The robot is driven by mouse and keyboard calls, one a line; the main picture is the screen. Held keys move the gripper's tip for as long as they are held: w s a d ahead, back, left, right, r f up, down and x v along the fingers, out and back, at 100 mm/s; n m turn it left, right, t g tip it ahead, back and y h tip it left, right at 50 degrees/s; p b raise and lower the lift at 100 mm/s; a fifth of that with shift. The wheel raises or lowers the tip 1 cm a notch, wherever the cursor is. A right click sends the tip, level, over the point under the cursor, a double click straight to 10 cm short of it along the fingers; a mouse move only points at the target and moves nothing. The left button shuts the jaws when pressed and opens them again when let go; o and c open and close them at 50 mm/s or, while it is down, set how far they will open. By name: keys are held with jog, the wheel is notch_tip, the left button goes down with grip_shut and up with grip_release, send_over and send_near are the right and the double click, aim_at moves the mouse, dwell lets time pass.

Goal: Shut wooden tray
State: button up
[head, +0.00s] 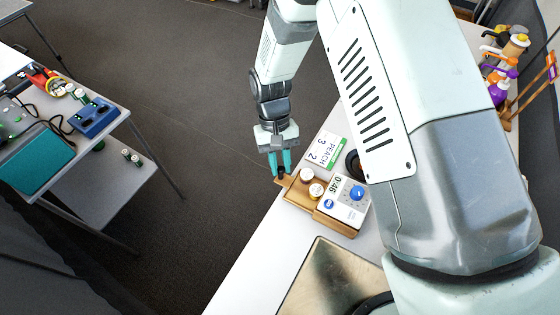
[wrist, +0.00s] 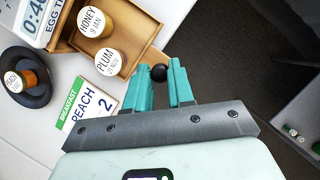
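The wooden tray (wrist: 137,38) is a drawer pulled out of a wooden box (head: 338,224) that bears a white egg timer (head: 348,203). Two white-lidded jars stand in it, marked honey (wrist: 91,22) and plum (wrist: 109,62). A round black knob (wrist: 159,73) is on the tray's front. My gripper (wrist: 166,72) is at that knob, with its teal fingertips close around it and a narrow gap between them. In the head view my gripper (head: 280,168) is at the tray's outer end. Whether the fingers press on the knob is unclear.
A green-and-white peach card (wrist: 85,105) lies beside the tray, near a round black dish (wrist: 27,82) with a jar on it. A metal plate (head: 335,280) lies on the white counter. Open floor is beyond the counter's edge.

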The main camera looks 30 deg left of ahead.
aim_at(315, 190)
grip_shut()
jog(key=shift+d, duration=0.1)
jog(key=d, duration=0.9)
jog(key=o, duration=0.6)
grip_release()
jog(key=shift+d, duration=0.1)
jog(key=shift+w, duration=0.1)
